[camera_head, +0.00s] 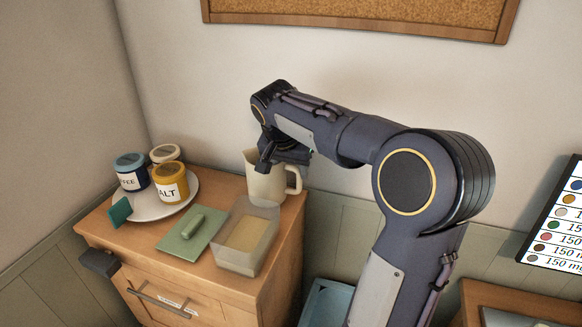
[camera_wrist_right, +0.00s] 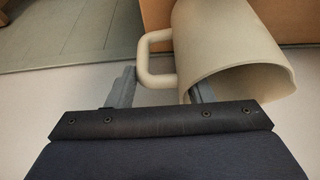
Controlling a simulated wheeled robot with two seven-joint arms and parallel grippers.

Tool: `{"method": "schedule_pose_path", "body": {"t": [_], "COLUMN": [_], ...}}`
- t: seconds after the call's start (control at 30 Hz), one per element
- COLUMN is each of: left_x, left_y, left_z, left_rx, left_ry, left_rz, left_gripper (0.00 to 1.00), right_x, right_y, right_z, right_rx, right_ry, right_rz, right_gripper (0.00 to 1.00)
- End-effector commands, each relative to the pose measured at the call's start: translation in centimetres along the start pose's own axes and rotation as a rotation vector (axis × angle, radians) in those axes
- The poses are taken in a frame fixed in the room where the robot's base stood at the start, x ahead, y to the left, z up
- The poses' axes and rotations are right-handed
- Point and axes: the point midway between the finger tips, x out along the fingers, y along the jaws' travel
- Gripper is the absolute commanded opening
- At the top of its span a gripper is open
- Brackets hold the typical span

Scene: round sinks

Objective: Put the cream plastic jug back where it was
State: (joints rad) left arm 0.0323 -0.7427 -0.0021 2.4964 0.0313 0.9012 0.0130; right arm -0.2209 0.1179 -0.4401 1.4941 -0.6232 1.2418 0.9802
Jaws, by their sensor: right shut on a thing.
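The cream plastic jug (camera_head: 266,183) is upright at the back right corner of the wooden cabinet top (camera_head: 142,247), its handle to the right. I cannot tell whether its base touches the top. My right gripper (camera_head: 272,163) comes down from above and is shut on the jug near its rim. In the right wrist view the jug (camera_wrist_right: 232,45) fills the upper right, with its handle near the fingers of my right gripper (camera_wrist_right: 161,84). The exact contact is partly hidden. My left gripper is not in view.
A clear container (camera_head: 243,262) stands close in front of the jug. A corkboard (camera_head: 365,17) hangs on the wall behind.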

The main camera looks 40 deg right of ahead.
Motion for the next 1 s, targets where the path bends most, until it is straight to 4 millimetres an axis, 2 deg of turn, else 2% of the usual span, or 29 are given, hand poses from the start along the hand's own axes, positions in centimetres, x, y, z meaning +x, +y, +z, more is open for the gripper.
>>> {"method": "schedule_pose_path", "body": {"t": [0.87, 0.9, 1.0], "left_x": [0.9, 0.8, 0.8], "left_y": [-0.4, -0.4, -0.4], "left_z": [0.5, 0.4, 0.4], "left_rx": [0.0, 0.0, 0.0], "left_ry": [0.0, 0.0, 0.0], "left_rz": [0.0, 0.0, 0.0], "left_gripper": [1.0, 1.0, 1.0], "right_x": [1.2, 1.1, 1.1], "right_y": [0.0, 0.0, 0.0], "right_z": [0.5, 0.4, 0.4], "right_rx": [0.001, 0.001, 0.001], "right_ry": [0.002, 0.002, 0.001], "right_rz": [-0.002, -0.002, -0.001], "right_gripper": [0.0, 0.51, 0.64]}}
